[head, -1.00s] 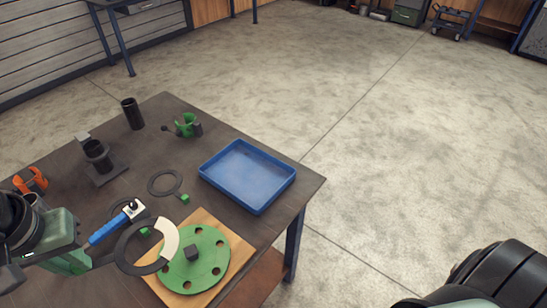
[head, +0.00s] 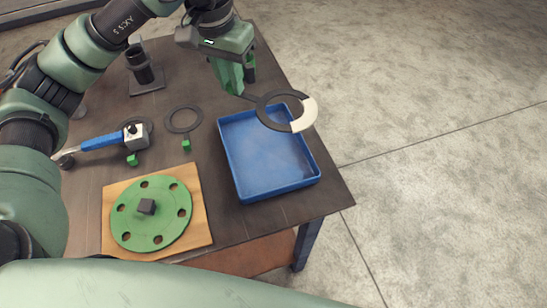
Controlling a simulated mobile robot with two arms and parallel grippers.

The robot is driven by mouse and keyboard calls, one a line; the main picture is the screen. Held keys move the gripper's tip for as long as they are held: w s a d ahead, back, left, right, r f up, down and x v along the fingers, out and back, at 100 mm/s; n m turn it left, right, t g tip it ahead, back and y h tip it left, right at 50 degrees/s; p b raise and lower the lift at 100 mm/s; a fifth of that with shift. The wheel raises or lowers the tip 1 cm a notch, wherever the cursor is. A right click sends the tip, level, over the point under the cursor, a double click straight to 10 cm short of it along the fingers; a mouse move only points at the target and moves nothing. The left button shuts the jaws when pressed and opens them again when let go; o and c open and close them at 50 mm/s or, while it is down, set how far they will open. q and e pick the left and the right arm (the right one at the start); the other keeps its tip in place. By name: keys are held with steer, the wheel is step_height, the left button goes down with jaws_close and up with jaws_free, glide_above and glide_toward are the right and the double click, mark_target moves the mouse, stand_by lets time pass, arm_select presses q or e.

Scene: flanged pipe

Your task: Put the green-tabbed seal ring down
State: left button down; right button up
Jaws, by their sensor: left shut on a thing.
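My left gripper (head: 238,84) is shut on a flat black seal ring (head: 267,117) with a white section on its right. The gripper holds the ring by its left side, over the far end of the blue tray (head: 240,196). The held ring's tab is at the jaws, and I cannot make out its colour. Another black ring (head: 171,119) lies flat on the table left of the tray, with a green tab (head: 186,144) at its near side. My right gripper is out of view.
A black pipe piece (head: 140,65) stands behind.

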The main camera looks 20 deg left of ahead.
arm_select(q)
steer(key=shift+w+a+f, duration=0.1)
steer(key=shift+w+f, duration=0.25)
steer(key=shift+w, duration=0.05)
step_height(320, 180, down, 5)
steer(key=p, duration=0.2)
glide_above(242, 148)
steer(key=f, duration=0.9)
steer(key=shift+s+a+f, duration=0.1)
steer(key=shift+s+f, duration=0.2)
steer(key=shift+f, duration=0.05)
step_height(242, 148, down, 4)
steer(key=shift+f+p, duration=0.25)
steer(key=shift+p, duration=0.3)
steer(key=c, duration=1.8)
jaws_free()
steer(key=shift+f, duration=0.15)
steer(key=o, duration=0.4)
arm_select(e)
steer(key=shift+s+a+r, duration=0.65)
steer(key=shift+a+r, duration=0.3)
arm_select(q)
steer(key=shift+r, duration=0.2)
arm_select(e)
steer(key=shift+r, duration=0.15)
